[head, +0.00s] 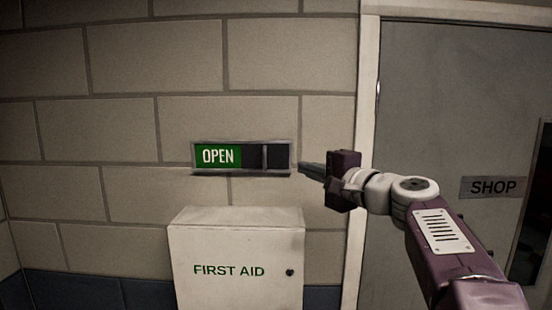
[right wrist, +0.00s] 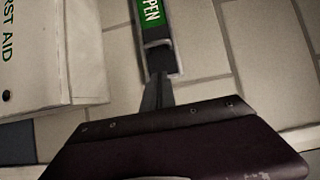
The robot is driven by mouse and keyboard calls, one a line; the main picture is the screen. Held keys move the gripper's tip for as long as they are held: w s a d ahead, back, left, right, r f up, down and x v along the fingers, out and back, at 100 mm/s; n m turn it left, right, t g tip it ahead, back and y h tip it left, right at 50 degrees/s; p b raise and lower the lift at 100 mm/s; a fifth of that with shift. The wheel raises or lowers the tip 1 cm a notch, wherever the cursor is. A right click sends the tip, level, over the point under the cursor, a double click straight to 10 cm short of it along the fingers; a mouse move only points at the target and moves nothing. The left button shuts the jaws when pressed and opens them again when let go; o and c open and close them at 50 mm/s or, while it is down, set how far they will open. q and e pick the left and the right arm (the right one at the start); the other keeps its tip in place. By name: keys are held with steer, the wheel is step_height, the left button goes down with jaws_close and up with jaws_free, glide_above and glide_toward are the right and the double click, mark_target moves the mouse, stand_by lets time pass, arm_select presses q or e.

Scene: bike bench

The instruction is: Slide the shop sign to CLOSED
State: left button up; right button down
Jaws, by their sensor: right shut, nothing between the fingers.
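The shop sign (head: 219,157) is a wide frame on the block wall. Its green left part reads OPEN, and its right part is a dark slider with a light upright ridge (head: 264,157). The sign also shows in the right wrist view (right wrist: 152,14), with the ridge (right wrist: 157,44) across it. My right gripper (head: 300,166) is shut and empty, its fingertips at the right end of the sign. In the right wrist view the closed fingers (right wrist: 158,78) point at that end; I cannot tell whether they touch it. My left gripper is not in view.
A white FIRST AID cabinet (head: 236,248) juts from the wall just below the sign. A pale door frame (head: 362,100) and a grey door with a SHOP plate (head: 493,187) stand to the right. The wall above and left of the sign is bare.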

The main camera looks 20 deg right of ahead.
mark_target(265, 158)
steer(key=w+a+p, duration=0.3)
steer(key=w+a, duration=0.2)
steer(key=w, duration=0.2)
steer(key=shift+w+a+p, duration=0.2)
steer(key=shift+w+p, duration=0.2)
